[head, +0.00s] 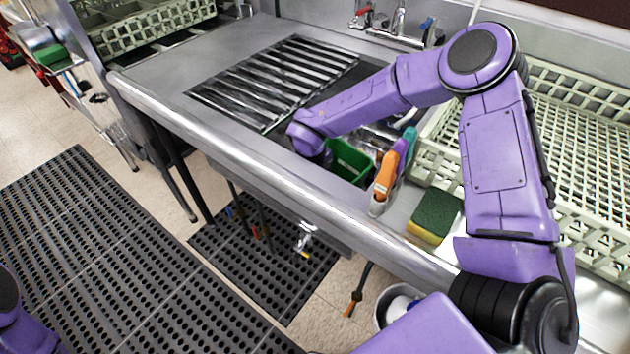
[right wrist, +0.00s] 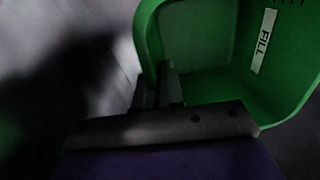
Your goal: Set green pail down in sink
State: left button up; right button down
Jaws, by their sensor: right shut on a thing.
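The green pail (head: 352,158) is inside the sink, below the level of the front steel rim, partly covered by my right forearm. Whether its base touches the sink floor is hidden. In the right wrist view the pail (right wrist: 205,35) shows its open mouth and a white "FILL" label inside. My right gripper (right wrist: 160,85) is shut on the pail's near wall, one finger on each side of it. In the head view the right fingers are hidden behind my wrist. My left gripper is out of view; only a bit of my left arm shows at the bottom left corner.
Spray bottles, one with an orange head (head: 386,174), stand right of the pail. A yellow-green sponge (head: 435,214) lies near the front rim. A ribbed dark grate (head: 275,80) covers the left. Pale racks (head: 590,150) fill the right. Taps (head: 398,25) stand behind.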

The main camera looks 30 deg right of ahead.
jog(key=c, duration=1.2)
grip_release()
jog(key=r, duration=0.7)
jog(key=a+r, duration=0.1)
jog(key=r, duration=0.2)
jog(key=shift+r, duration=0.3)
